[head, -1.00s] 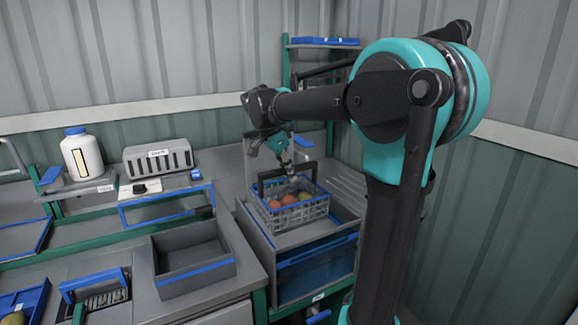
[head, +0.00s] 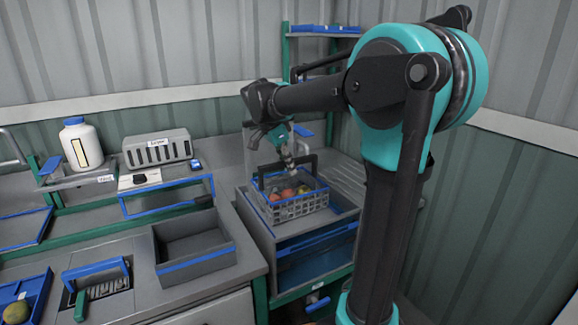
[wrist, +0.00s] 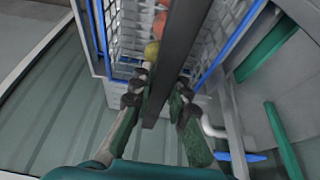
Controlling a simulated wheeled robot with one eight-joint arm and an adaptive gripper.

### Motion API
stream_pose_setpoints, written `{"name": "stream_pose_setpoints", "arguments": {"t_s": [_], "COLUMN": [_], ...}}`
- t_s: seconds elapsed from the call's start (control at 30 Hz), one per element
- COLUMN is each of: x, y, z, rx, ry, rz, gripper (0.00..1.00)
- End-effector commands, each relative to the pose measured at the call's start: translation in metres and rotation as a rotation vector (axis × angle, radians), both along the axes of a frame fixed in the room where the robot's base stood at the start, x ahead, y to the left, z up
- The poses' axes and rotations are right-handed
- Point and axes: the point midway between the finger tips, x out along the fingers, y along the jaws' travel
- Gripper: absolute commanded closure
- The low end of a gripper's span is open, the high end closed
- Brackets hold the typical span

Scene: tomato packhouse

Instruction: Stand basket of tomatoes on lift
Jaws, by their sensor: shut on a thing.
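The grey mesh basket (head: 298,209) has a blue rim and a dark handle (head: 287,165). It holds several red and orange tomatoes (head: 289,193). The basket is over the top of a grey box-like unit (head: 256,229) with blue edges, possibly the lift. It looks upright; I cannot tell whether its base touches the unit. My gripper (head: 289,158) is above the basket, shut on the handle. In the wrist view, my gripper's fingers (wrist: 160,92) lie on both sides of the dark handle bar (wrist: 176,50), with a yellowish tomato (wrist: 152,50) beside it.
A grey open bin (head: 195,268) with a blue front edge stands on the bench to the left. A white bottle (head: 81,147) and a slotted grey holder (head: 157,149) stand behind it. A green-framed rack (head: 286,75) and corrugated walls close off the back.

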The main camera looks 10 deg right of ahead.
Motion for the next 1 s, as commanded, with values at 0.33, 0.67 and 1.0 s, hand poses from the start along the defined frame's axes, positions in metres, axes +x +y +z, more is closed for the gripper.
{"name": "stream_pose_setpoints", "arguments": {"t_s": [0.33, 0.67, 1.0], "x": [0.0, 0.0, 0.0], "y": [0.0, 0.0, 0.0], "z": [-0.002, -0.006, -0.01], "rx": [0.0, 0.0, 0.0], "ry": [0.0, 0.0, 0.0], "rz": [0.0, 0.0, 0.0], "gripper": [1.0, 1.0, 1.0]}}
